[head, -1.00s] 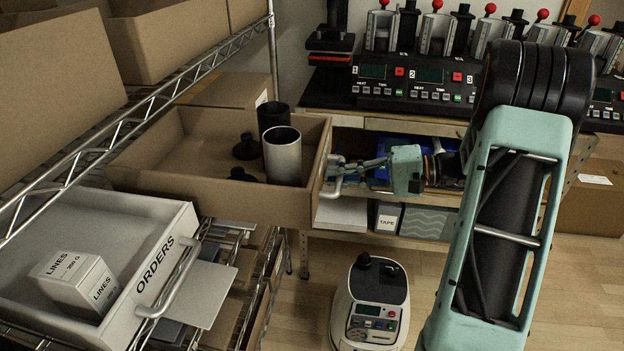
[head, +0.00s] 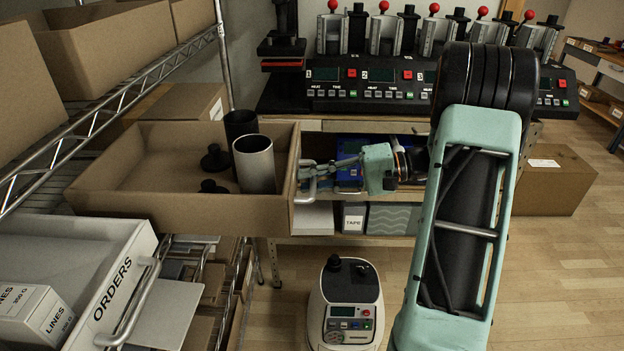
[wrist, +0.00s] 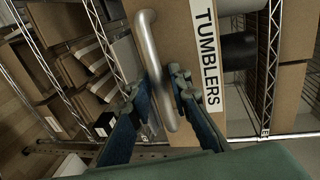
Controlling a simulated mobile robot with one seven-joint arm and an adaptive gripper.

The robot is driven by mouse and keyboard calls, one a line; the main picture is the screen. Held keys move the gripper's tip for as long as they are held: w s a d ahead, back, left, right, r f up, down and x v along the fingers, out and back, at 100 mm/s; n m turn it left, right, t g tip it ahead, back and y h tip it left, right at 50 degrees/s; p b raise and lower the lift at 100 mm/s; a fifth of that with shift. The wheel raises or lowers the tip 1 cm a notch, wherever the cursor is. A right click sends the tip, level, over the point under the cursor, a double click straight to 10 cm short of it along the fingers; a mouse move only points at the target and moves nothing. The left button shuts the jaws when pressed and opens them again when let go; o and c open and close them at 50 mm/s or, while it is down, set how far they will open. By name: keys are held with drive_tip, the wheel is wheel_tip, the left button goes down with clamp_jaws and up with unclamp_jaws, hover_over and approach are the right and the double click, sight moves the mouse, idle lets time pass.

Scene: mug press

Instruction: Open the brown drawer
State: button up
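The brown drawer (head: 175,206) stands well out from the wire shelf in the head view. Its front (wrist: 182,45) carries a white TUMBLERS label in the wrist view. A dark tumbler (head: 240,124), a steel tumbler (head: 255,166) and two black knob-like pieces are inside it. My gripper (head: 340,172) is at the drawer's front, reaching in from the right. In the wrist view its fingers (wrist: 158,88) lie on both sides of the curved metal handle (wrist: 150,42) and appear closed on it. The exact finger contact is partly hidden.
A grey ORDERS drawer (head: 133,275) with a LINES box (head: 38,312) is open at lower left. A white machine (head: 345,310) stands on the floor below my arm. The bench with mug presses (head: 385,88) is behind.

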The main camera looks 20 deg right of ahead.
drive_tip(key=v, duration=1.2)
